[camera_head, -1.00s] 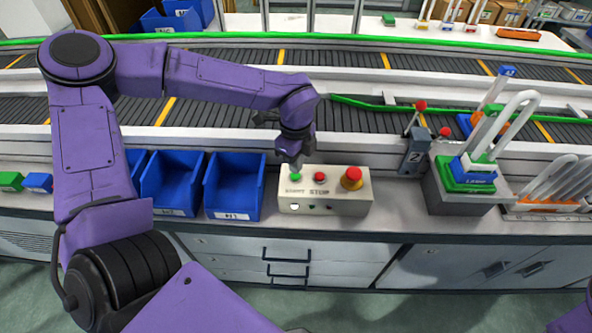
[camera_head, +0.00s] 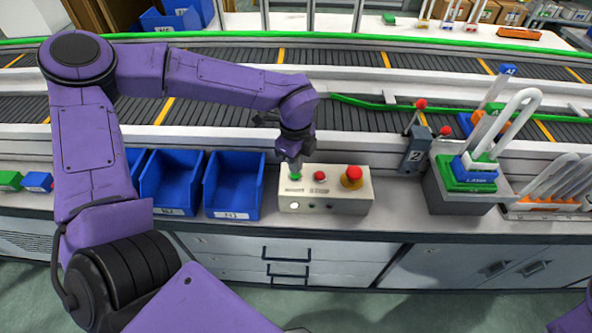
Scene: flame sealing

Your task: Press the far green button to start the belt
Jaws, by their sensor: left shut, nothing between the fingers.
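A white control box (camera_head: 335,188) stands on the bench in front of the belt in the head view. Its green button (camera_head: 294,177) is on the top left, a small red button (camera_head: 319,176) in the middle, and a large red knob on a yellow base (camera_head: 352,176) at the right. My left gripper (camera_head: 294,168) is shut and points down right over the green button. Its tips seem to touch or nearly touch the button, and I cannot tell which. My right gripper is out of view.
The dark roller belt (camera_head: 360,119) runs behind the bench, with a green cord along it. Blue bins (camera_head: 235,185) stand left of the box. A grey device marked 2 (camera_head: 414,155) and a rack with green and blue blocks (camera_head: 466,180) stand to the right.

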